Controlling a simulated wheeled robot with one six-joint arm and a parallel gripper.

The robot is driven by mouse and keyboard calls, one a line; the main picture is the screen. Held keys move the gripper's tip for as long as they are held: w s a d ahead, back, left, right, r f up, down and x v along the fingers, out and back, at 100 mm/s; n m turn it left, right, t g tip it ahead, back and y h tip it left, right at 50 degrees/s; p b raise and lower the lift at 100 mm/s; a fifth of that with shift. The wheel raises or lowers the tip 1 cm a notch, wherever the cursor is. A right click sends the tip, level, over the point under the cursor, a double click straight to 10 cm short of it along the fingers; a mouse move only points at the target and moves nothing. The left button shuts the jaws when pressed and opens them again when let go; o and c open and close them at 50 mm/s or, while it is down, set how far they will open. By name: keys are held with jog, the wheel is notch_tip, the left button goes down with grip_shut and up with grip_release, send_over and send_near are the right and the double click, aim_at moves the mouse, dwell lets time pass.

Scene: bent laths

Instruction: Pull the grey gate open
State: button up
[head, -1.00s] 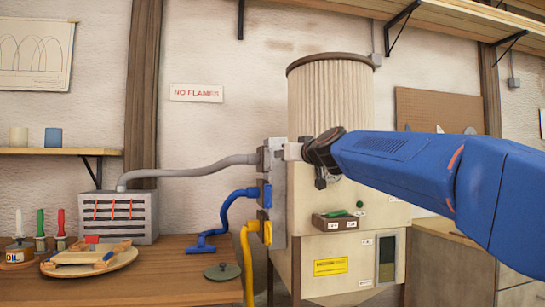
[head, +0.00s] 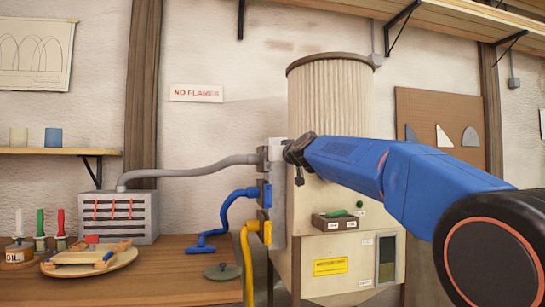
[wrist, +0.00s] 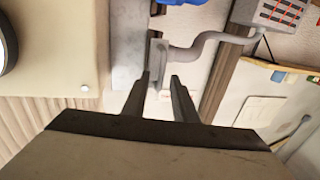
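The grey gate (head: 263,159) is the top one on the upright grey duct, where the grey hose ends. In the wrist view the grey gate (wrist: 158,52) shows as a flat plate just beyond my fingertips, with a narrow part reaching toward the gap between them. My gripper (wrist: 161,76) is open, one finger to each side of that part. I cannot tell whether either finger touches it. In the head view my black wrist is close on the right of the gate, and my fingers are mostly hidden.
A blue gate (head: 265,193) and a yellow gate (head: 265,228) sit below on the same duct. The pleated filter drum (head: 330,95) and its cream cabinet stand close on the right. A workbench (head: 190,285) is at lower left.

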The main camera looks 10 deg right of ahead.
grip_shut()
dwell(1.4)
